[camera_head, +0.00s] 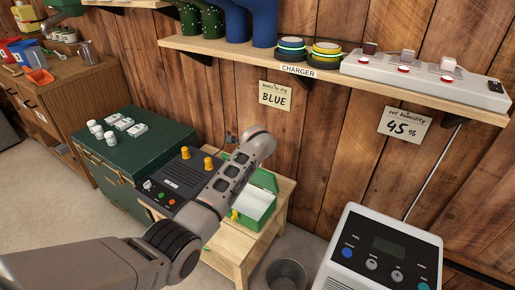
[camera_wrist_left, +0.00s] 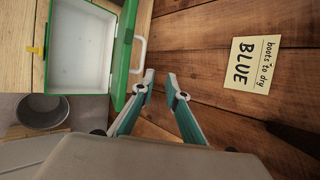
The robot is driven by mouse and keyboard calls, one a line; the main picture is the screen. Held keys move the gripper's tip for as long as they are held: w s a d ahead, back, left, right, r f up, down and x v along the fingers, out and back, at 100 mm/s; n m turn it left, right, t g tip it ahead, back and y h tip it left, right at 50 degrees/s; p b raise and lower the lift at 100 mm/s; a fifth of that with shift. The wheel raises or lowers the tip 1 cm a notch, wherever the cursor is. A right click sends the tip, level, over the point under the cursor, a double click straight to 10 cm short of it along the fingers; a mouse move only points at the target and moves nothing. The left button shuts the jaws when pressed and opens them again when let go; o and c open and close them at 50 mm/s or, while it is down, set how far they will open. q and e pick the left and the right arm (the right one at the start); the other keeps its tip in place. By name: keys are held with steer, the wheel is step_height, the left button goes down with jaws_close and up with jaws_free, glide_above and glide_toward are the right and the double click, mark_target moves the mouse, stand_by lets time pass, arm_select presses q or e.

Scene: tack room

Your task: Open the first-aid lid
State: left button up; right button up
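The green first-aid box (camera_head: 258,222) stands on a small wooden table, partly hidden behind my left arm in the head view. Its lid (camera_head: 264,179) is raised at the back and the white inside shows. In the left wrist view the box interior (camera_wrist_left: 83,45) looks empty, and the lid (camera_wrist_left: 124,58) stands up on the hinge side with a white handle (camera_wrist_left: 141,45). A yellow latch (camera_wrist_left: 36,50) is on the opposite side. My left gripper (camera_wrist_left: 160,77) is open and empty, its fingertips close to the lid and handle; contact cannot be told. My right gripper is out of view.
The wooden wall with a BLUE note (camera_head: 275,96) is close behind the box. A shelf (camera_head: 220,50) runs above. A metal bucket (camera_head: 286,275) and a white humidity device (camera_head: 385,250) stand front right. A dark green chest (camera_head: 120,160) is at left.

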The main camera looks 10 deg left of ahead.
arm_select(q)
steer(key=v, duration=0.6)
